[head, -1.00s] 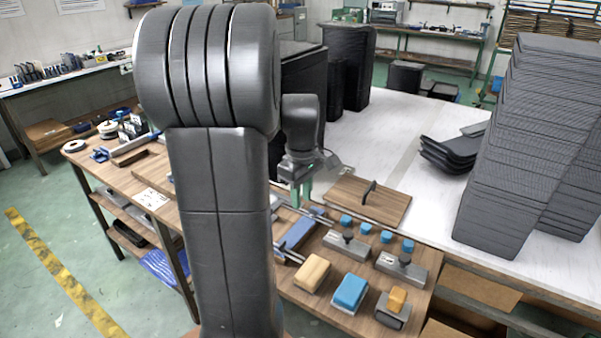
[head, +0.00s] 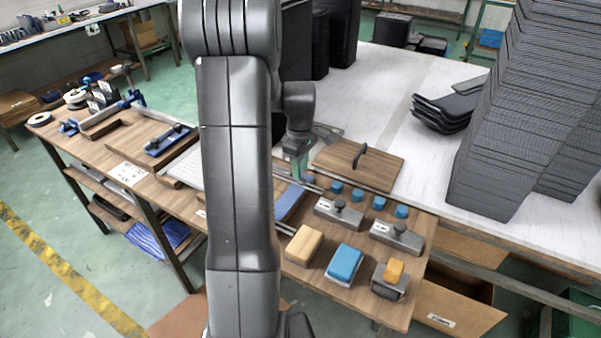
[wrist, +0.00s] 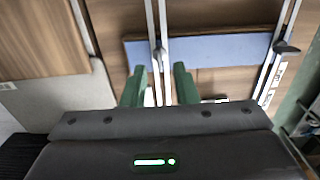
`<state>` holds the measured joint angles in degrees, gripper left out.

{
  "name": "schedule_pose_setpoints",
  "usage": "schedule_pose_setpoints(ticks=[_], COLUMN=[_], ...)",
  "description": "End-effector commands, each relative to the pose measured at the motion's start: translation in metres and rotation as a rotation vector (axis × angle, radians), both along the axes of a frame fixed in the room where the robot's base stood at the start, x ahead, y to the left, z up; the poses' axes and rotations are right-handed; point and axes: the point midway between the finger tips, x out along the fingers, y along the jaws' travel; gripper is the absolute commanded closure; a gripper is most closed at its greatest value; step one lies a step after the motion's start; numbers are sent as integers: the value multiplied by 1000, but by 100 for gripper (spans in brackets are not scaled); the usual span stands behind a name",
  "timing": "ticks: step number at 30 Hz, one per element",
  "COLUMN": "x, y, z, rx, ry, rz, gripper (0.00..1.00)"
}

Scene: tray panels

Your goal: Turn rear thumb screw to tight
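Two pairs of metal rails cross a blue panel (wrist: 215,50) on the wooden bench. In the wrist view a small dark screw (wrist: 160,55) sits on the rail pair at the middle, nearer the wooden board. It looks like the rear thumb screw. A second dark screw (wrist: 287,47) sits on the rails at right. My gripper (wrist: 159,85) has its green fingers apart, one on each side of the middle rails, with nothing held between them. In the head view my gripper (head: 299,166) is above the rear rails beside the blue panel (head: 289,203); the screws are too small to make out there.
A wooden board with a dark handle (head: 358,165) lies right of my gripper. Small blue blocks, grey knobbed fixtures (head: 339,213) and a blue-topped block (head: 344,262) stand nearer. A tall stack of dark trays (head: 512,120) rises at right.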

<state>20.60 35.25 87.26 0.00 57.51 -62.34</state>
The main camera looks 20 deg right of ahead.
Motion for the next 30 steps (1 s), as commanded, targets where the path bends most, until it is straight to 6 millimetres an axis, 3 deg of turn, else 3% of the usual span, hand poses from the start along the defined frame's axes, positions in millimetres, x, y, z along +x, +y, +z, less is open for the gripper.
schedule_pose_setpoints(ticks=[6,15,16,20,30], x=[0,0,0,0,0], y=[0,0,0,0,0], z=[-20,-23,-23,-23,-22], rx=[0,-1,-1,-1,-1], ry=[0,-1,-1,-1,-1], rz=[0,0,0,0,-17], gripper=[73,73,75,100,100])
